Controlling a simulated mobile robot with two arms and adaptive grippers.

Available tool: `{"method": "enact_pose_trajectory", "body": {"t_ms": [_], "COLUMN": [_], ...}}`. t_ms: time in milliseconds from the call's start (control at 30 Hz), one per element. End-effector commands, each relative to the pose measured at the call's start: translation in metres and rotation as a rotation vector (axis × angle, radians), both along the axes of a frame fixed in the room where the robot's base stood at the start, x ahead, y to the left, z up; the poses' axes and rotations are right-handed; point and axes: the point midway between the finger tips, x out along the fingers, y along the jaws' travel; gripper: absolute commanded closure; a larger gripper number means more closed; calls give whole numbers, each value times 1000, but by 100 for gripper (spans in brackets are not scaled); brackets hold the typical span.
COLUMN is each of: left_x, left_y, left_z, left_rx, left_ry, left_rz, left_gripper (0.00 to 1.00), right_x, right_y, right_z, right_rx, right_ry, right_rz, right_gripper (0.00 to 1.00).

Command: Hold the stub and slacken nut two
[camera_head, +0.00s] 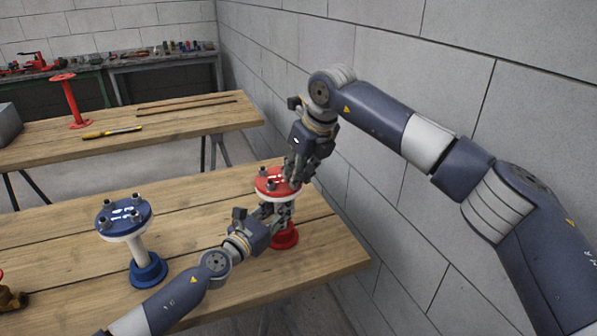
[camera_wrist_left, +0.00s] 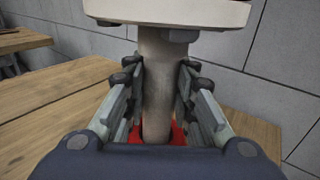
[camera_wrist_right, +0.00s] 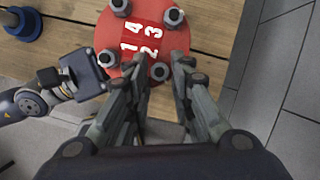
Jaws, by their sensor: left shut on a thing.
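The red stub has a round red flange (camera_head: 275,181) on a pale stem with a red foot (camera_head: 285,237) on the near bench. My left gripper (camera_head: 277,211) is shut around the stem (camera_wrist_left: 157,85) below the flange. In the right wrist view the flange (camera_wrist_right: 118,28) shows numbers 1 to 4, with a bolt and nut by each. Nut two (camera_wrist_right: 160,71) is by the number 2, between my right gripper's fingertips (camera_wrist_right: 157,68). My right gripper also shows in the head view (camera_head: 293,172), pointing down at the flange. Its fingers are apart, with gaps beside the nut.
A blue-flanged stub (camera_head: 124,216) stands to the left on the same bench (camera_head: 190,250). A brass-coloured fitting (camera_head: 12,299) is at the left edge. A grey block wall (camera_head: 400,60) runs close along the right. A second bench behind holds a red stand (camera_head: 70,100) and a yellow tool (camera_head: 112,131).

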Motion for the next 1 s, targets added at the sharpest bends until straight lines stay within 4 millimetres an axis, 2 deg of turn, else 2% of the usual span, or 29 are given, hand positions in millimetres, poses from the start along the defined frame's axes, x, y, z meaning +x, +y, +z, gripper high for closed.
{"method": "enact_pose_trajectory", "body": {"t_ms": [467, 667, 1000], "left_x": [0, 0, 0], "left_y": [1, 1, 1], "left_z": [0, 0, 0], "left_rx": [1, 1, 2], "left_ry": [-1, -1, -1], "left_rz": [1, 1, 1], "left_gripper": [100, 100, 100], "right_x": [1, 2, 5], "right_y": [-1, -2, -4], "right_z": [0, 0, 1], "right_rx": [-1, 0, 0], "right_ry": [0, 2, 1], "right_rz": [36, 143, 425], "right_gripper": [100, 100, 100]}}
